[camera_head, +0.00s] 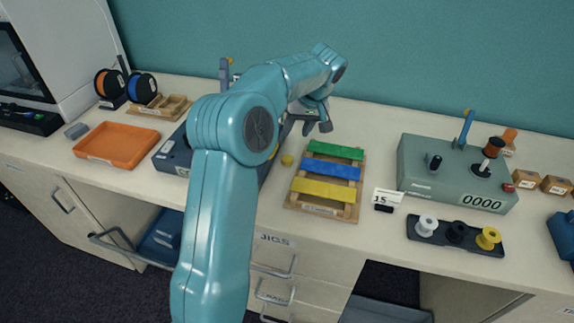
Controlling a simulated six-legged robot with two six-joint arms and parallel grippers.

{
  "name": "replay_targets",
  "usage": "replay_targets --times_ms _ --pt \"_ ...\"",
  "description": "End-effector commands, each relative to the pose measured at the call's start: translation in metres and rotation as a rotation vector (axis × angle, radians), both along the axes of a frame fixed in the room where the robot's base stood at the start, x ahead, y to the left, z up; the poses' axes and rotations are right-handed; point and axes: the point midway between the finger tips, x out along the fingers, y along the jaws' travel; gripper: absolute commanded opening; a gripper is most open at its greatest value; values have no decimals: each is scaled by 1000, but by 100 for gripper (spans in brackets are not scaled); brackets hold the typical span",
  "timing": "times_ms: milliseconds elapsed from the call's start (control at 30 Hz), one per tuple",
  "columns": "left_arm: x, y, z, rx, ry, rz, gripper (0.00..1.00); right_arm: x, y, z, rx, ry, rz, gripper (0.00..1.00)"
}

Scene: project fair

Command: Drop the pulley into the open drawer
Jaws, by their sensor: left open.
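Several small spool-shaped pieces that look like pulleys stand on a dark tray (455,240) at the right: a white one (427,225), a black one (457,232) and a yellow one (488,238). I cannot tell which is the task's pulley. My left gripper (318,124) is open, over the back of the table behind the striped rack, partly hidden by its own wrist. I see nothing held in it. Below the table edge, drawer fronts marked JIGS (275,240) show; my left arm covers part of this area, and I cannot make out an open drawer clearly. My right gripper is out of view.
A grey-green counter box (455,175) stands right. An orange tray (117,146) lies left. A blue bin (162,238) sits under the table.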

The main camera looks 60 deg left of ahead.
Motion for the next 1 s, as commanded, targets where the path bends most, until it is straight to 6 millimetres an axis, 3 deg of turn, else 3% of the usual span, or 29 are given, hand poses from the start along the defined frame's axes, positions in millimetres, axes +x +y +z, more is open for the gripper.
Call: replay_targets --times_ms 100,233,367,800,1000 --pt "-5 -6 -2 41 -138 263 44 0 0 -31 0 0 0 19" --pt "-8 -16 9 58 -211 273 44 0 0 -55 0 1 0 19" --pt "-7 -16 9 60 -226 266 44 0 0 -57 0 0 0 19" --pt "-3 19 -74 58 -222 265 44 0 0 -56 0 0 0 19" --pt "-2 25 -89 59 -224 264 44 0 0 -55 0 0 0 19"
